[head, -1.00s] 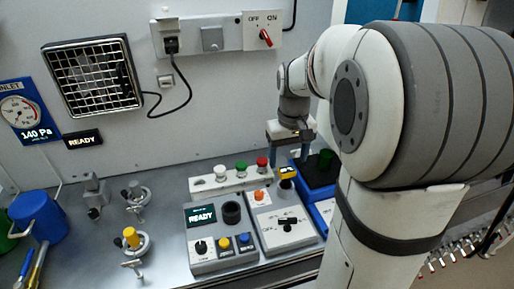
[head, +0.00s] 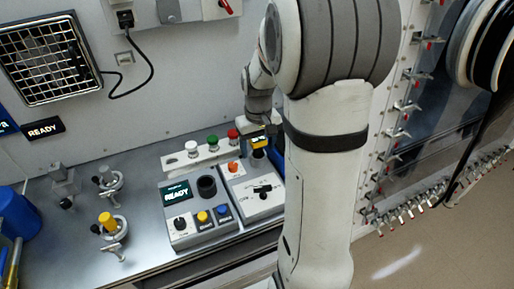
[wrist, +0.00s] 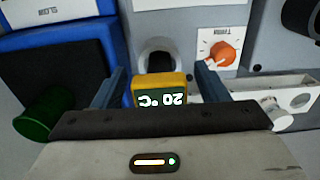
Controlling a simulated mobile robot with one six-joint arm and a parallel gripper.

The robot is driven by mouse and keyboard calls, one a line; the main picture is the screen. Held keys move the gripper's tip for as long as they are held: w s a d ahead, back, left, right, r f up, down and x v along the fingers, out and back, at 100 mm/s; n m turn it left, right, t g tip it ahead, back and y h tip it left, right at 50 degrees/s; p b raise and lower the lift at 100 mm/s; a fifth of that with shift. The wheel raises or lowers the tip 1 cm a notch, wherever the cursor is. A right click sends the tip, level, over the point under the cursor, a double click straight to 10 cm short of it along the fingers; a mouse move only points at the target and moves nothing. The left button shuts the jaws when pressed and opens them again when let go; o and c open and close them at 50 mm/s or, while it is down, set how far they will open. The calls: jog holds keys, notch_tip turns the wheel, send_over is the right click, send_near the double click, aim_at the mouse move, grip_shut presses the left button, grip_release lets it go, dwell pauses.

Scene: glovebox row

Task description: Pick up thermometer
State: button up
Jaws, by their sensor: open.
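The thermometer is a small yellow block (wrist: 160,90) with a dark display reading 20 °C, upside down in the wrist view. In the head view its yellow top (head: 261,143) shows at the back of the right-hand grey control box. My gripper (wrist: 162,80) is open, with one blue-grey finger on each side of the thermometer. Gaps show between the fingers and the block, most clearly on the right. In the head view my gripper (head: 258,128) is just above the thermometer, partly hidden by my arm.
An orange timer knob (wrist: 222,53) is close beside the right finger. A dark green cylinder (wrist: 40,118) and a blue-edged box (wrist: 55,38) are on the left. White, green and red buttons sit on a white strip (head: 175,158). A READY control box (head: 187,235) stands beside it.

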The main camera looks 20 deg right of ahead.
jog(key=shift+c, duration=0.6)
jog(key=c, duration=1.1)
